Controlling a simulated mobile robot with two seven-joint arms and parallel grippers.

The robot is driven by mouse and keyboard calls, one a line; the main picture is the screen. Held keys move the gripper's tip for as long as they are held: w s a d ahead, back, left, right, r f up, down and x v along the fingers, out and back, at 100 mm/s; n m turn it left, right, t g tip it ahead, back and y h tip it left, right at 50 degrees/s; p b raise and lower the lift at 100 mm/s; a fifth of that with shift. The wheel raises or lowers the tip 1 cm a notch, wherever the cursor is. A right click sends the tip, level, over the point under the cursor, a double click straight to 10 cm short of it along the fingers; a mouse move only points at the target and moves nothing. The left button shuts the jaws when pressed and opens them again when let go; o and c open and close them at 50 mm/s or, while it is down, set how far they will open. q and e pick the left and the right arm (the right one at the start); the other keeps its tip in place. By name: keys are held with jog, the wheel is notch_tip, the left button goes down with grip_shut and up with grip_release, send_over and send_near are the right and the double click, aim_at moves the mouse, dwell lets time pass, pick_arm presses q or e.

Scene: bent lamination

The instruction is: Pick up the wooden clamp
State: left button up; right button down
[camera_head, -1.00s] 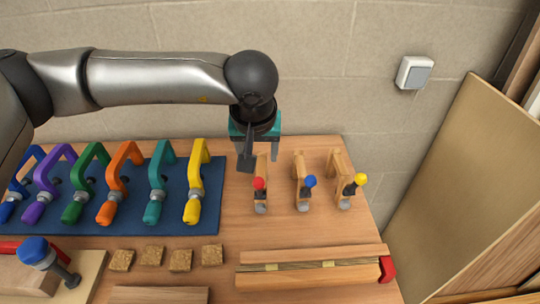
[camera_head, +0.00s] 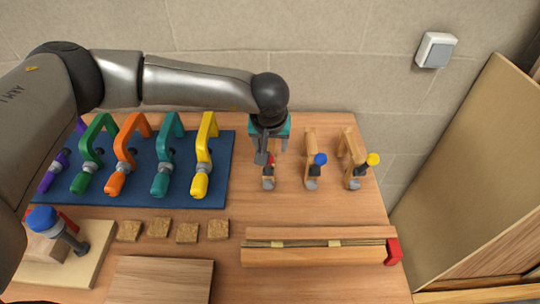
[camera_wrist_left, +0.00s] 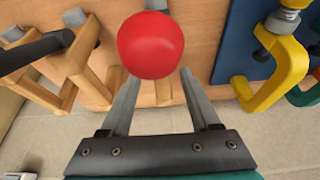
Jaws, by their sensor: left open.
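Three wooden clamps stand in a row at the table's back right. The clamp with the red knob (camera_head: 269,183) is partly hidden behind my left gripper (camera_head: 272,156). The blue-knobbed clamp (camera_head: 310,145) and yellow-knobbed clamp (camera_head: 351,152) stand to its right. My left gripper is open, pointing down over the red-knobbed clamp. In the left wrist view the red knob (camera_wrist_left: 150,45) lies just ahead of the open fingers (camera_wrist_left: 159,78), and part of its wooden body (camera_wrist_left: 163,92) shows between them. I cannot tell whether they touch it. My right gripper is not in view.
Coloured C-clamps lie on a blue mat (camera_head: 222,185) left of the gripper. Small cork blocks (camera_head: 187,233) and a long wooden lamination form (camera_head: 315,257) lie in front. A wall stands behind the table, and a large panel (camera_head: 465,180) leans at right.

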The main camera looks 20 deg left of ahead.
pick_arm(q)
jog(key=shift+x, duration=1.95)
jog(key=shift+s+a, duration=0.1)
jog(key=shift+c, duration=0.3)
grip_shut()
